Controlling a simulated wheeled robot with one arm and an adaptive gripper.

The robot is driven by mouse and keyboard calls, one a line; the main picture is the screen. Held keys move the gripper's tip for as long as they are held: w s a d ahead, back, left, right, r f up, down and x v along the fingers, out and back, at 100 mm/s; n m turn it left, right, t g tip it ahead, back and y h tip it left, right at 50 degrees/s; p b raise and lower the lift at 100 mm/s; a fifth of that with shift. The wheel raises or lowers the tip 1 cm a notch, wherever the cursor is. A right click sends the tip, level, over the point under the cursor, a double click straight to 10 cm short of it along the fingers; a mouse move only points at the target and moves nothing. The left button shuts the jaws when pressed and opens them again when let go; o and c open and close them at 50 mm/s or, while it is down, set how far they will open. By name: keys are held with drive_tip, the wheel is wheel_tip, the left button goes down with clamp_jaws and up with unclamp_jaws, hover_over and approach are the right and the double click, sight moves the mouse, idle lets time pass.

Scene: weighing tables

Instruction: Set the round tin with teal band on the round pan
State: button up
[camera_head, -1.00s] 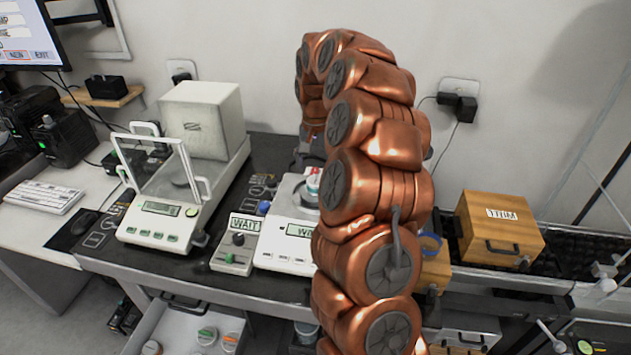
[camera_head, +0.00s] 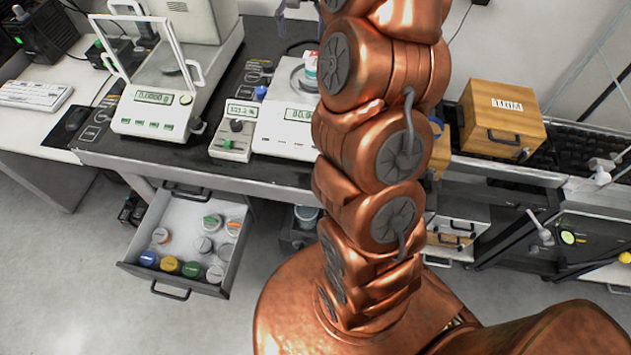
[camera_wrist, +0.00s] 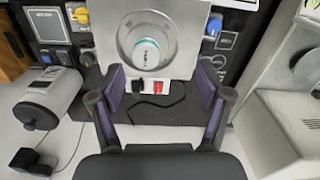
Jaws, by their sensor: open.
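A round tin (camera_wrist: 146,52) with a teal edge stands on the round pan (camera_wrist: 127,36) of a balance in the wrist view. The balance (camera_head: 284,131) has a lit display starting with 80. My gripper (camera_wrist: 160,82) is open and empty. Its two fingers are spread apart, clear of the tin, which shows beyond the fingertips.
An open drawer (camera_head: 170,225) below the table holds several tins with coloured lids. A glass-doored balance (camera_head: 155,118) stands left of the pan balance, with a small control box (camera_head: 231,140) between. A wooden box (camera_head: 501,122) stands to the right.

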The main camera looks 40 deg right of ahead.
drive_tip(key=s+a+r+n, duration=0.1)
drive_tip(key=s+a+n, duration=0.4)
drive_tip(key=s+a, duration=0.95)
drive_tip(key=s+a+f+n+g, duration=0.1)
drive_tip(key=s+a+f, duration=0.2)
drive_tip(key=s, duration=0.6)
drive_tip(key=s+a+f+n, duration=0.2)
drive_tip(key=s+a+f, duration=0.1)
drive_tip(key=s, duration=0.7)
drive_tip(key=shift+a+f+g, duration=0.25)
drive_tip(key=shift+a+g, duration=0.15)
drive_tip(key=shift+a, duration=0.15)
drive_tip(key=shift+s, duration=0.1)
